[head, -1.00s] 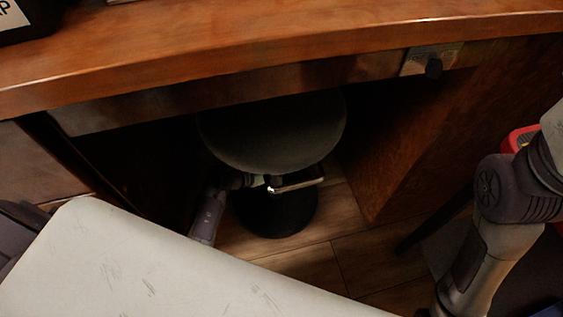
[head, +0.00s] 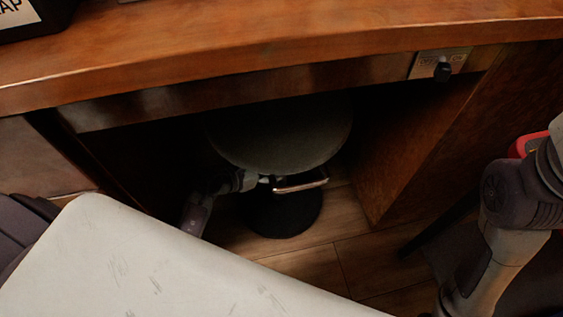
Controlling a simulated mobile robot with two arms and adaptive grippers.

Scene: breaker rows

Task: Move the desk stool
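The desk stool (head: 285,145) has a round dark grey seat, a metal bar below the seat and a round black base (head: 283,215). It stands upright in the dark knee space under the wooden desk, and the back of its seat is lost in shadow. My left gripper (head: 264,181) is under the front left edge of the seat, beside the left end of the metal bar (head: 300,181). Its fingers are too small and dark to show whether they are open or shut, or touching the stool. My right arm is at the right edge; its gripper is out of view.
The desk top (head: 280,40) runs above the stool. A wooden side panel (head: 420,150) stands to the stool's right. A socket plate with a black plug (head: 442,70) is on the desk's front edge. Wooden floor (head: 330,255) is clear in front of the stool.

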